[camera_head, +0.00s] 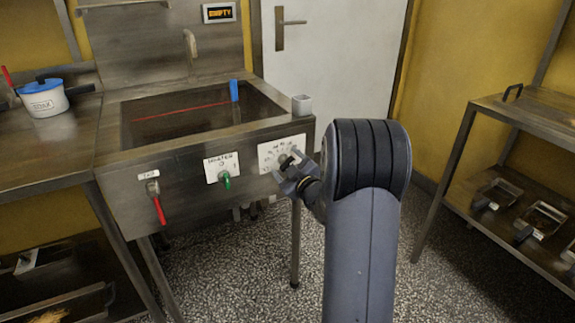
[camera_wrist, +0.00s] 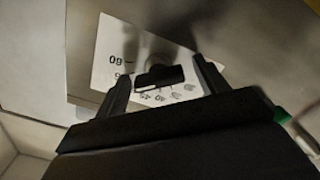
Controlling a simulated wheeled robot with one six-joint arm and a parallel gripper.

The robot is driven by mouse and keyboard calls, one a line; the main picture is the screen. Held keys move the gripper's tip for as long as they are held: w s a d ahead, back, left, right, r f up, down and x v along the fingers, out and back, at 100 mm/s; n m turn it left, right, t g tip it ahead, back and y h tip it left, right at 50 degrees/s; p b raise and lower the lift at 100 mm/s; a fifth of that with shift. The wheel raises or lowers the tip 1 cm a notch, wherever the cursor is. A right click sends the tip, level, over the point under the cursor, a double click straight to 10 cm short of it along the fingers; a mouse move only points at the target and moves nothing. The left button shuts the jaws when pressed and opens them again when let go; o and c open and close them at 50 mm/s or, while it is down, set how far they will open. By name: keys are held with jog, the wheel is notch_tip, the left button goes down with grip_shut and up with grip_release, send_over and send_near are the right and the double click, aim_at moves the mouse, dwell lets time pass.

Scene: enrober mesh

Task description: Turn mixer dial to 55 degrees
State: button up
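The mixer dial (camera_head: 284,158) is a small dark knob on a white scale plate (camera_head: 269,154) at the right of the steel sink unit's front. In the wrist view, the dial (camera_wrist: 160,76) shows as a black bar, nearly level, in front of the plate (camera_wrist: 108,48), whose printed numbers appear upside down. My gripper (camera_head: 289,177) is at the dial. In the wrist view its two fingers (camera_wrist: 160,68) stand apart, one on each side of the bar, with a gap on both sides. The pointer's exact reading cannot be told.
A green-handled control (camera_head: 225,180) and a red lever (camera_head: 159,208) sit left of the dial. A blue piece (camera_head: 234,91) and a grey cup (camera_head: 302,105) are by the basin. A white pot (camera_head: 44,98) stands on the left table. A steel rack (camera_head: 520,110) is at right.

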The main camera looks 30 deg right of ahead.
jog(key=shift+s, duration=0.1)
jog(key=s, duration=1)
jog(key=shift+s+d+p, duration=0.15)
jog(key=shift+s+p, duration=0.15)
jog(key=shift+p, duration=0.1)
jog(key=shift+w, duration=0.1)
jog(key=w+b, duration=0.1)
jog(key=w, duration=1)
jog(key=shift+a, duration=0.2)
jog(key=shift+s+n, duration=0.2)
jog(key=shift+n, duration=0.4)
